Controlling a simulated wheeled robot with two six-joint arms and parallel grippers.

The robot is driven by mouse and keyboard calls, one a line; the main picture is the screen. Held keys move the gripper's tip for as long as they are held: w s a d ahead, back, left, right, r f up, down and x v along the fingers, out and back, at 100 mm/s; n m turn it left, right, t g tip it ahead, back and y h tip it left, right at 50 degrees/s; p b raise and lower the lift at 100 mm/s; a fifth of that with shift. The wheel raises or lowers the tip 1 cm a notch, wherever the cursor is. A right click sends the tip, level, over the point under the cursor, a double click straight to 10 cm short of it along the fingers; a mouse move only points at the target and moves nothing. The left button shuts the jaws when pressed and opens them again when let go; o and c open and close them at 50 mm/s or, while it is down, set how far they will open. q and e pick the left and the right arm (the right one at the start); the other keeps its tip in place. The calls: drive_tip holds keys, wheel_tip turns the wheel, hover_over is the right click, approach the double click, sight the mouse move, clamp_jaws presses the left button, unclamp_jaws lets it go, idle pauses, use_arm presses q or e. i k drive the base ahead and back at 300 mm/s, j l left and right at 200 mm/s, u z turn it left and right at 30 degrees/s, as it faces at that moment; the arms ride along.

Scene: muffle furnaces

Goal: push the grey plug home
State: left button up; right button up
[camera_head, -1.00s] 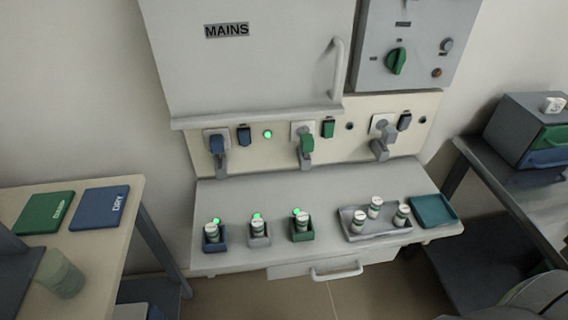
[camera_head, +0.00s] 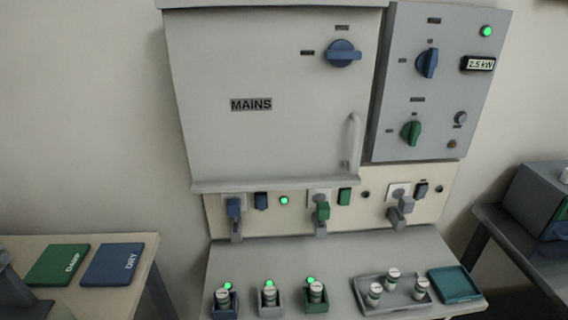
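The grey plug (camera_head: 406,204) is at the right-hand socket (camera_head: 397,190) on the cream panel below the mains cabinet. It appears to stand out from the socket plate; how deep its pins sit cannot be told. A grey cord piece (camera_head: 397,218) hangs below it. A blue plug (camera_head: 234,207) is at the left socket and a green plug (camera_head: 322,210) at the middle one. A dark grey switch (camera_head: 421,189) is beside the grey plug's socket. Neither of my grippers is in view.
Below are a ledge with small boxed jars (camera_head: 316,292), a grey tray (camera_head: 410,298) of jars and a teal tray (camera_head: 455,284). The mains cabinet (camera_head: 270,130) has a handle (camera_head: 353,140). A lamp (camera_head: 284,200) glows green; the panel's other lamp spots are dark. Side tables flank it.

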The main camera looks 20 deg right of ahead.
sight(406, 204)
drive_tip(key=z, duration=1.5)
